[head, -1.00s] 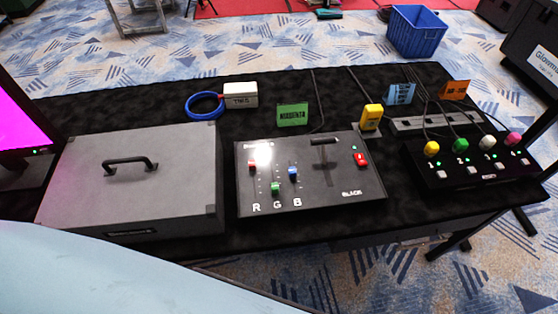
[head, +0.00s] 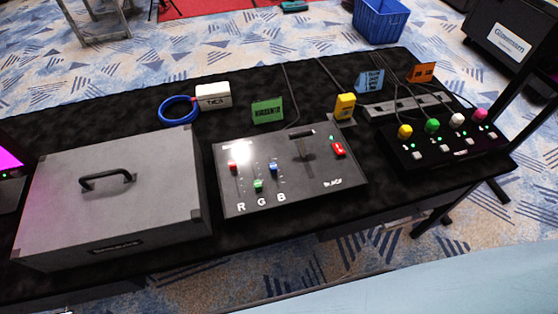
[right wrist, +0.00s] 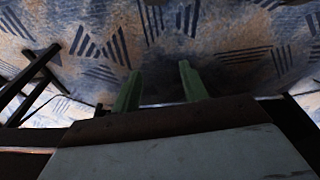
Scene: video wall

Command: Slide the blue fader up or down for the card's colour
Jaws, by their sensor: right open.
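The black control box (head: 320,170) stands on the table in the head view with faders over the letters R, G and B. The blue fader cap (head: 273,168) sits about mid-slot, lower along its track than the red cap (head: 233,166) and higher than the green cap (head: 258,186). A green card (head: 267,112) stands behind the box; its lettering is small and looks like MAGENTA. My right gripper (right wrist: 160,88) shows in the right wrist view, its green fingers apart with nothing between them, over the carpet and away from the box. My left gripper is not in view.
A grey case (head: 115,200) with a handle is left of the box. A panel with coloured knobs (head: 445,150) is at right. A blue cable ring (head: 178,110), white block (head: 213,96) and yellow device (head: 345,105) stand behind. A magenta screen (head: 8,160) is at far left.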

